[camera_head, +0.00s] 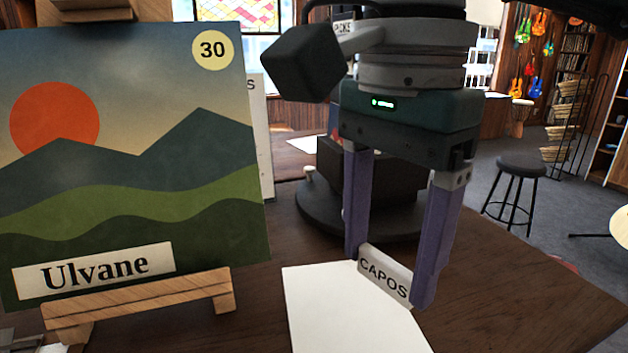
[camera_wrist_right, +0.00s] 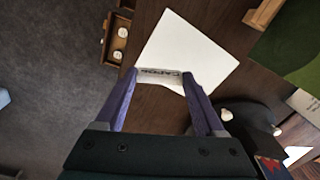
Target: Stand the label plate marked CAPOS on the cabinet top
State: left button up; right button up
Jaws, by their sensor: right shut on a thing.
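The small white label plate marked CAPOS (camera_head: 385,274) is between the purple fingers of my right gripper (camera_head: 390,275), which is shut on it by its two ends. The plate is upright with its lettering facing the head camera, over the far right part of a white sheet on the dark wooden top (camera_head: 500,290). In the right wrist view the plate (camera_wrist_right: 158,76) also shows between the fingertips (camera_wrist_right: 158,80). I cannot tell whether its lower edge touches the sheet. My left gripper is not in view.
The white sheet (camera_head: 345,315) lies flat on the wooden top. A picture marked Ulvane (camera_head: 130,180) stands on a wooden easel (camera_head: 140,305) at left. A dark round base (camera_head: 320,215) is behind my gripper. A stool (camera_head: 515,170) stands on the floor beyond.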

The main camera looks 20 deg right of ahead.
pick_arm(q)
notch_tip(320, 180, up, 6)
jog(key=p, duration=0.5)
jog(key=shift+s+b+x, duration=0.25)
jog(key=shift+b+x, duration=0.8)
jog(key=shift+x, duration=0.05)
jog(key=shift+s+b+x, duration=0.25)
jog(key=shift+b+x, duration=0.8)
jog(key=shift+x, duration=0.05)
pick_arm(e)
jog(key=shift+s+a+f+m, duration=0.35)
jog(key=shift+a+f+m, duration=0.55)
jog(key=shift+f+m, duration=1.85)
jog(key=shift+s+a+f+m, duration=0.4)
jog(key=shift+a+f+m, duration=0.55)
jog(key=shift+m, duration=3.35)
jog(key=shift+s+a+f+m, duration=0.35)
jog(key=shift+a+f+m, duration=0.45)
jog(key=shift+f+m, duration=1.95)
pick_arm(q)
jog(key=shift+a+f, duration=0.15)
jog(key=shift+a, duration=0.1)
pick_arm(e)
jog(key=shift+r+m, duration=0.8)
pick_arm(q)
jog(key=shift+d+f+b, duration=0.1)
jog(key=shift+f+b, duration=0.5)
pick_arm(e)
jog(key=shift+f, duration=0.6)
jog(key=o, duration=1.3)
